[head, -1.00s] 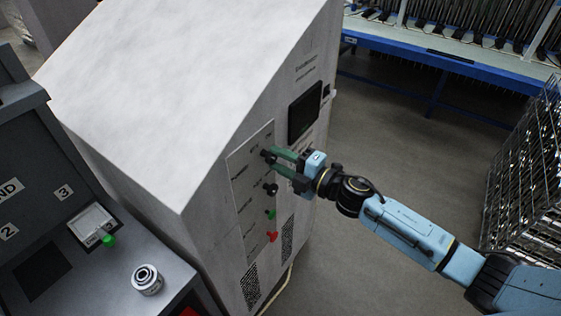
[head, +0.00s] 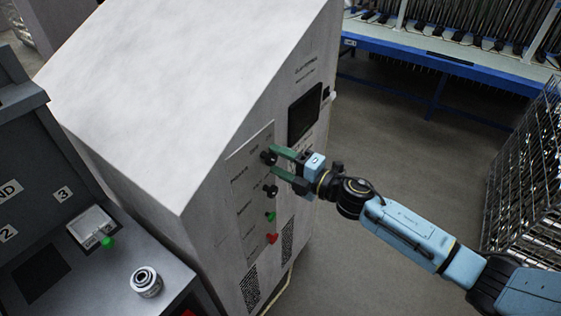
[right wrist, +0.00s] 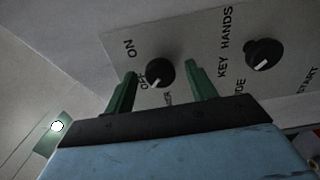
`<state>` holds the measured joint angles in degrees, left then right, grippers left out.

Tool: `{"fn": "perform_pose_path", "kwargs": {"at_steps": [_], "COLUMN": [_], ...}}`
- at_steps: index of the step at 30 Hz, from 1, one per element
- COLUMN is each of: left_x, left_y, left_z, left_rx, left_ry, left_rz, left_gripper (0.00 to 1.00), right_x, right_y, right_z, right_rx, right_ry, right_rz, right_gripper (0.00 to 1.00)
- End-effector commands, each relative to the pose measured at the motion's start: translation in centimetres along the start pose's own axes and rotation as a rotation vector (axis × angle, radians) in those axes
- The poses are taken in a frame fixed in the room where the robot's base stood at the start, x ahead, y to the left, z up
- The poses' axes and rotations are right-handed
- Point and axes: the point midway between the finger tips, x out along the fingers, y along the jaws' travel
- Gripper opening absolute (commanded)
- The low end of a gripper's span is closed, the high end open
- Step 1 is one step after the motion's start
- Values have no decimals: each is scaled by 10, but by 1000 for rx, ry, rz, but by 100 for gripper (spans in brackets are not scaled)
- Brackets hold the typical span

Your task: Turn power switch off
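The power switch is a round black knob (head: 268,157) at the top of the white cabinet's control panel (head: 242,184). In the right wrist view the knob (right wrist: 160,72) has a white mark on its lower side, close to the OFF label; the ON label is at its upper left. My right gripper (head: 274,160) is at the panel with its green fingers apart. In the right wrist view its fingers (right wrist: 161,78) stand on either side of the knob, with visible gaps; it does not grip it. My left gripper is not in view.
A second black knob (head: 271,190), a green button (head: 270,216) and a red button (head: 271,239) sit below on the panel. A dark screen (head: 304,113) is to the right. A grey console (head: 120,270) stands left, a wire cage (head: 530,180) at right.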

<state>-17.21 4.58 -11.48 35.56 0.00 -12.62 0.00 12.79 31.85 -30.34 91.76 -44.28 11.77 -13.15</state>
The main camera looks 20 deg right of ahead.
Motion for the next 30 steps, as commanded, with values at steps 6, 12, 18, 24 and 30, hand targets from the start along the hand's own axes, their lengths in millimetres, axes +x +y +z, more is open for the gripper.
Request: {"fn": "perform_pose_path", "kwargs": {"at_steps": [6, 12, 18, 24, 30], "left_x": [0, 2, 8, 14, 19], "left_y": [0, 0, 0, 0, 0], "left_z": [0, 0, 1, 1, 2], "left_rx": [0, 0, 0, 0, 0], "left_ry": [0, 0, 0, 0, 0], "left_rz": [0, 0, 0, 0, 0], "left_gripper": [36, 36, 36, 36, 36], "right_x": [0, -13, -52, -91, -119], "right_y": [0, -2, -3, -3, -2], "right_z": [0, 0, 0, -1, 0], "right_rx": [2, 2, 3, 2, 2], "right_ry": [0, -1, -1, 0, 0], "right_rz": [0, -1, -4, -4, -2], "right_gripper": [56, 56, 56, 56, 56]}}
